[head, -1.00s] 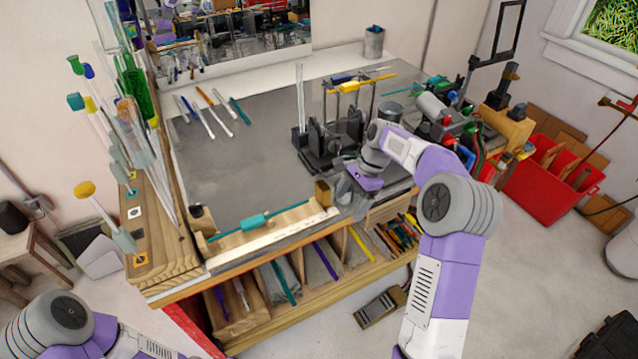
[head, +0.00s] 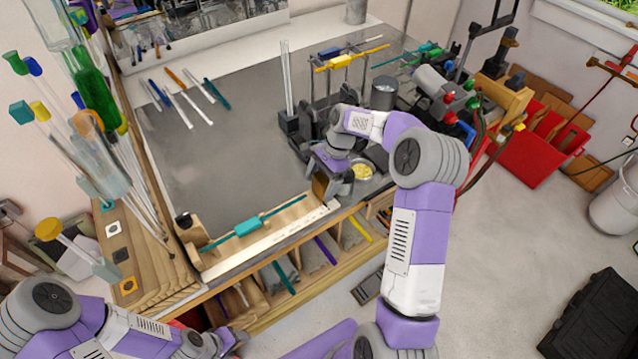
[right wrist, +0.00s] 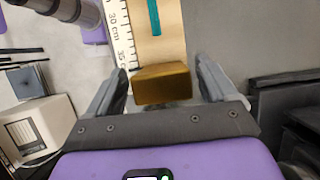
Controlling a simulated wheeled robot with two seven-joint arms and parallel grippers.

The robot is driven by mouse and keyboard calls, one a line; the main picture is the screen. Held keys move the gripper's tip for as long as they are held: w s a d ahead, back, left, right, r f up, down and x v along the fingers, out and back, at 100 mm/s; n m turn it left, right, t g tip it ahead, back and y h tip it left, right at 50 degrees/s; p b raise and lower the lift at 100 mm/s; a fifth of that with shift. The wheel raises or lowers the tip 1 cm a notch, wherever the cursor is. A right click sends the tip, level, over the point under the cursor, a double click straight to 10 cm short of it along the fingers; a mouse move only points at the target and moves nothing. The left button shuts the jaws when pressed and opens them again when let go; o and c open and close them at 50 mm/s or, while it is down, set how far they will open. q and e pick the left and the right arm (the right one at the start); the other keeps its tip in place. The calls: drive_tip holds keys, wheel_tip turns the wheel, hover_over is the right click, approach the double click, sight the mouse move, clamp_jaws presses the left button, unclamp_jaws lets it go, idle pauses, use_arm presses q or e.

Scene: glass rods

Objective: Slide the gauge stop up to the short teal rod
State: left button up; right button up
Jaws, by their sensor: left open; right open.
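The gauge stop is a brass-coloured block (head: 320,186) at the right end of the wooden gauge trough (head: 290,212). The teal rod (head: 262,219), with a thicker teal sleeve, lies along the trough left of the stop, with a gap between them. In the right wrist view the stop (right wrist: 162,86) sits between my open right fingers, with space on both sides, and the teal rod (right wrist: 154,18) is beyond it. My right gripper (head: 325,176) is at the stop; its fingers are partly hidden there. My left arm shows at the bottom left, but its fingers are not visible.
A printed scale (right wrist: 119,30) runs along the trough. A black fixture with upright posts (head: 312,118) stands behind my right gripper. A wooden rack with upright glass rods (head: 150,250) is at left. Loose rods (head: 190,100) lie at the back; the grey mat's middle (head: 210,170) is clear.

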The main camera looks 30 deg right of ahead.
drive_tip(key=shift+w+a+f, duration=0.2)
drive_tip(key=shift+a+f, duration=0.05)
drive_tip(key=shift+f, duration=0.35)
drive_tip(key=shift+s, duration=0.2)
